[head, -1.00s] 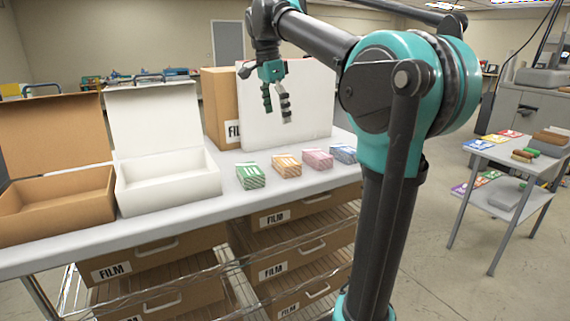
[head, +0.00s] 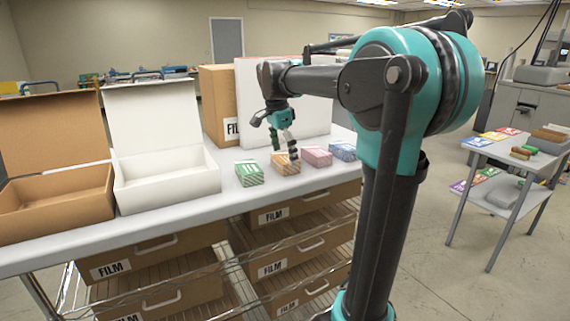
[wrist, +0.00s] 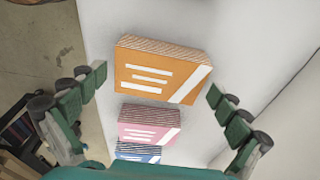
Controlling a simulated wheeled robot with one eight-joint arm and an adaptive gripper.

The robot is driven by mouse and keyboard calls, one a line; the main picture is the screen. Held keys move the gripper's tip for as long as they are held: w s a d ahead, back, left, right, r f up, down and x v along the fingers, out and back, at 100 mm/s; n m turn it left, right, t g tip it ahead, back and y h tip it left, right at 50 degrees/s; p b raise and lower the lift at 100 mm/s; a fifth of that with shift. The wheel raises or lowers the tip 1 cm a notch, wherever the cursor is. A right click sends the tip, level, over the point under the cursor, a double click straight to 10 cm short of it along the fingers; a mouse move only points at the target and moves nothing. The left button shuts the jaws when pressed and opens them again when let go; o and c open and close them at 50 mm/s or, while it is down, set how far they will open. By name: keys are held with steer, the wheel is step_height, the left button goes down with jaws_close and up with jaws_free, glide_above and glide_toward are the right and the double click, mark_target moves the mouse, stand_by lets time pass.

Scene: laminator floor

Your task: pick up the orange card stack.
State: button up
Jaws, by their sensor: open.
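The orange card stack (head: 285,164) lies on the grey table between a green card stack (head: 249,174) and a pink card stack (head: 316,156). It has an orange top with white bars, seen clearly in the wrist view (wrist: 158,72). My gripper (head: 284,151) is open just above the orange card stack, and its fingers partly cover the stack in the head view. In the wrist view my fingers (wrist: 158,84) stand apart to the left and right of the orange card stack. Nothing is between them in contact that I can see.
A blue card stack (head: 343,151) lies right of the pink one. An open white box (head: 168,182) and an open brown box (head: 58,203) stand at the left. A closed brown carton (head: 219,85) and a large white box (head: 318,127) stand behind the stacks.

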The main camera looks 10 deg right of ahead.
steer(key=shift+d+f, duration=0.1)
steer(key=shift+f, duration=0.6)
steer(key=shift+c, duration=0.5)
steer(key=c, duration=1)
steer(key=shift+r, duration=0.15)
